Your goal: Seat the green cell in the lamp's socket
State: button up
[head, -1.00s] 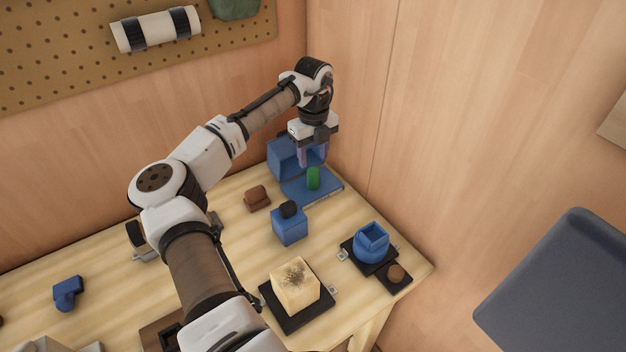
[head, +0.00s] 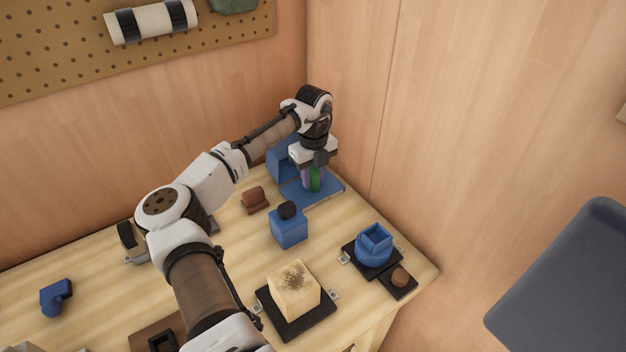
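The green cell (head: 315,180) stands upright on the flat blue plate (head: 325,190) of an open blue box (head: 281,162) in the back right corner of the table. My gripper (head: 314,183) points down over it, with its purple fingers low around the cell. Whether the fingers touch it cannot be told. I cannot tell for sure which thing is the lamp. A blue round holder with a square open top (head: 374,246) sits on a black base at the right. A cream cube with a dark speckled top (head: 294,289) sits on another black base at the front.
A blue block with a black knob (head: 288,228) and a brown block (head: 255,199) stand left of and in front of the blue plate. A brown disc (head: 400,277) lies on a small black pad at the table's right edge. Wooden walls close in behind the box.

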aim_at(313, 171)
jog(key=c, duration=0.6)
jog(key=shift+r+p, duration=0.85)
jog(key=shift+r, duration=0.2)
jog(key=shift+r+p, duration=2.2)
jog(key=shift+r, duration=0.3)
